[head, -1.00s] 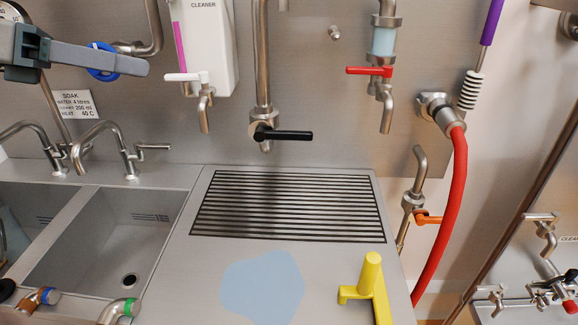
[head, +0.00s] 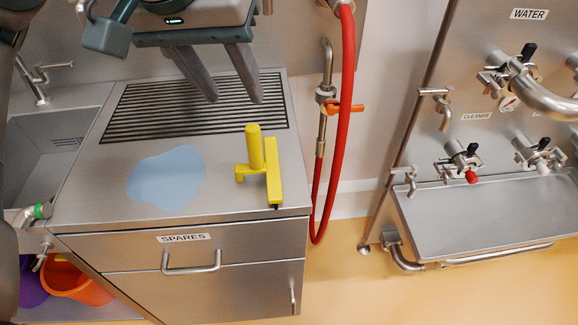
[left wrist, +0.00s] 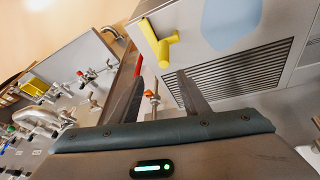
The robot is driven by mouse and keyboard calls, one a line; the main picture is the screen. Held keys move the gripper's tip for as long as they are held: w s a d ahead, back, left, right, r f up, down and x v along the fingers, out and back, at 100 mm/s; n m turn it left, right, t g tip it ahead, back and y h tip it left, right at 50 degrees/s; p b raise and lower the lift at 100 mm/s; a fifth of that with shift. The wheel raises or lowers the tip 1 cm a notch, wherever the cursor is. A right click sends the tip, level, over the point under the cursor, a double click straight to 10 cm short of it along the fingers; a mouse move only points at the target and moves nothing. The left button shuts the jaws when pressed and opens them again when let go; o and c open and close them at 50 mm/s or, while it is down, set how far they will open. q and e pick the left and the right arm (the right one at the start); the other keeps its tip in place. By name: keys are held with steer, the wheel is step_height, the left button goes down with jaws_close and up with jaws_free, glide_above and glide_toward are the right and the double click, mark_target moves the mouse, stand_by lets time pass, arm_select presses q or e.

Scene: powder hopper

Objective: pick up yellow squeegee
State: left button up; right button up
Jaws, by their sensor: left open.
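My right gripper is not in view.
A pale blue puddle (head: 166,178) lies left of the squeegee. The drain grate (head: 150,112) is behind. A red hose (head: 347,120) and an orange-handled tap (head: 345,108) are right of the counter. A spares drawer (head: 190,245) is below. A steel sink (head: 45,140) is left.

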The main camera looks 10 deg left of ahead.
mark_target(251, 132)
arm_select(q)
steer(key=shift+s+d+f+m+y, duration=0.1)
steer(key=shift+f+m+y, duration=0.3)
steer(key=shift+m, duration=0.3)
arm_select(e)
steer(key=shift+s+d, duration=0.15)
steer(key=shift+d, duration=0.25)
arm_select(q)
steer(key=shift+f, duration=0.1)
steer(key=p+x, duration=0.2)
steer(key=x, duration=1)
steer(key=shift+d, duration=0.1)
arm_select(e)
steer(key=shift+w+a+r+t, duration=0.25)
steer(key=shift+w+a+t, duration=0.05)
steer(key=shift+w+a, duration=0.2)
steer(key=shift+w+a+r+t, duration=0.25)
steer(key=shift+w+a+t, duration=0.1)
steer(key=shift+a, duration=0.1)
